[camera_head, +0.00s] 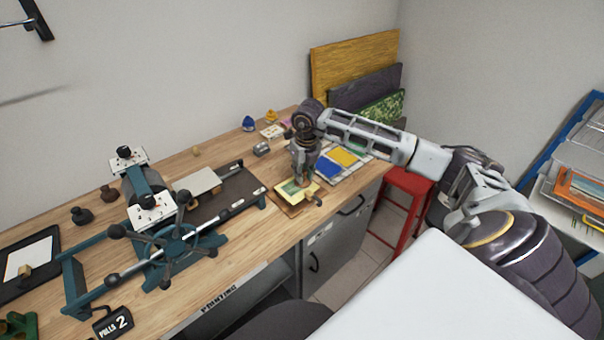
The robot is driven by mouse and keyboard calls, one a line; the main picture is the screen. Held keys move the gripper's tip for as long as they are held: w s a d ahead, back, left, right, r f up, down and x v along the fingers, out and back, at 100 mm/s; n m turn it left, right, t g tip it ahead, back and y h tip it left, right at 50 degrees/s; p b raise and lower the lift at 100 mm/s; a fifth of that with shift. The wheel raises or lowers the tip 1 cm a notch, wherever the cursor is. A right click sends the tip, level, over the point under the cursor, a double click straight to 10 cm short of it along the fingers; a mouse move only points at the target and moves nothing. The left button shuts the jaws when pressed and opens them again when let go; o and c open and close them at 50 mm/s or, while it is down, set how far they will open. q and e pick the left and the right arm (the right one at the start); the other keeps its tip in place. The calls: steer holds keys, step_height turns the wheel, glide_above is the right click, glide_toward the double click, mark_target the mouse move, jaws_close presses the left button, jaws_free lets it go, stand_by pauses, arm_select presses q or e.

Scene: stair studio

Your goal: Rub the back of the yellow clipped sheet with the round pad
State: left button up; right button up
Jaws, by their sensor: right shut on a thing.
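The yellow clipped sheet (311,188) lies on a small brown board (288,208) near the bench's front edge, with a greenish print on it. A small brown piece, perhaps the clip or a handle, shows at its front right corner. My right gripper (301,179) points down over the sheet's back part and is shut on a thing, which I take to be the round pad. The pad itself is mostly hidden by the fingers, and I cannot tell whether it touches the sheet. My left gripper is not in view.
A teal press with a spoked wheel (174,246) fills the bench's left. Blue and yellow sheets (343,157) lie right of the board. Small blue and orange objects (248,123) stand at the back. A red stool (407,188) stands beyond the bench.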

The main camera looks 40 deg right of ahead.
steer(key=shift+a, duration=0.15)
steer(key=shift+s+a, duration=0.1)
steer(key=shift+a, duration=0.75)
steer(key=shift+a, duration=0.2)
steer(key=shift+s+a, duration=0.1)
steer(key=shift+a, duration=0.7)
steer(key=shift+a, duration=0.15)
steer(key=shift+a, duration=0.85)
steer(key=shift+s, duration=0.1)
steer(key=shift+r, duration=0.1)
step_height(320, 180, up, 7)
steer(key=p, duration=0.3)
steer(key=shift+p, duration=0.4)
stand_by(0.8)
